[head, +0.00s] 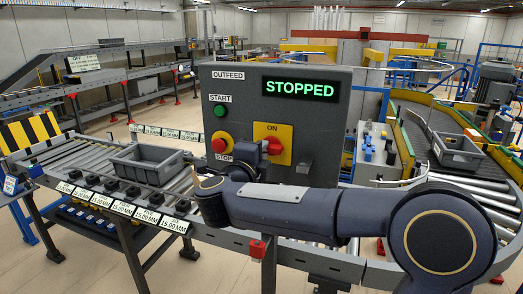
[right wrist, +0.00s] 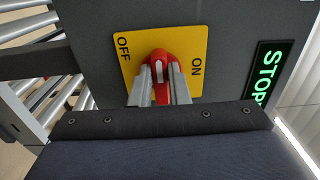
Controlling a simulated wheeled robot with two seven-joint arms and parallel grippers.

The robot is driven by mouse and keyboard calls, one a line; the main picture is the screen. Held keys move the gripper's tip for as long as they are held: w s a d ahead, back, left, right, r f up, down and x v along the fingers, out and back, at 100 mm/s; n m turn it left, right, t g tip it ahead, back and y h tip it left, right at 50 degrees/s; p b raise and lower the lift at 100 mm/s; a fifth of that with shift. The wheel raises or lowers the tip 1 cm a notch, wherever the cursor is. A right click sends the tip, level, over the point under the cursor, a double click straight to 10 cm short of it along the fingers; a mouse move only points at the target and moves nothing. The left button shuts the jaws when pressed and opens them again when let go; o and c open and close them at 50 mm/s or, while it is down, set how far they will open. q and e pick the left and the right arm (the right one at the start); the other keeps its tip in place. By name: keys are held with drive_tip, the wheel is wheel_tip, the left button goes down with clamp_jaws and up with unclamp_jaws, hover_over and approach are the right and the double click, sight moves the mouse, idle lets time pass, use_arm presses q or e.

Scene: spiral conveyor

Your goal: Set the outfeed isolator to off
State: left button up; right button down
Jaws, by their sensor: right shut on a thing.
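The outfeed isolator is a red rotary knob (right wrist: 164,60) on a yellow plate (head: 284,155) on the dark control panel (head: 318,125). The plate also shows in the right wrist view (right wrist: 130,62), with OFF at its left and ON at its right. My right gripper (head: 268,147) is shut on the knob, one finger on each side in the right wrist view (right wrist: 162,78). The knob's white mark runs nearly up and down there, between the two words. In the head view ON is at the plate's top; OFF is hidden. My left gripper is not in view.
A green start button (head: 220,110) and a red stop button (head: 219,146) sit left of the isolator. The display (head: 300,89) reads STOPPED. A grey tote (head: 150,164) sits on the left rollers, another (head: 457,151) on the right conveyor. My right arm spans the front.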

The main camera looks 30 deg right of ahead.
idle(0.4)
drive_tip(key=c, duration=1.4)
unclamp_jaws()
drive_tip(key=b+v, duration=0.2)
drive_tip(key=v, duration=0.5)
drive_tip(key=shift+s+a, duration=0.25)
drive_tip(key=shift+a, duration=0.05)
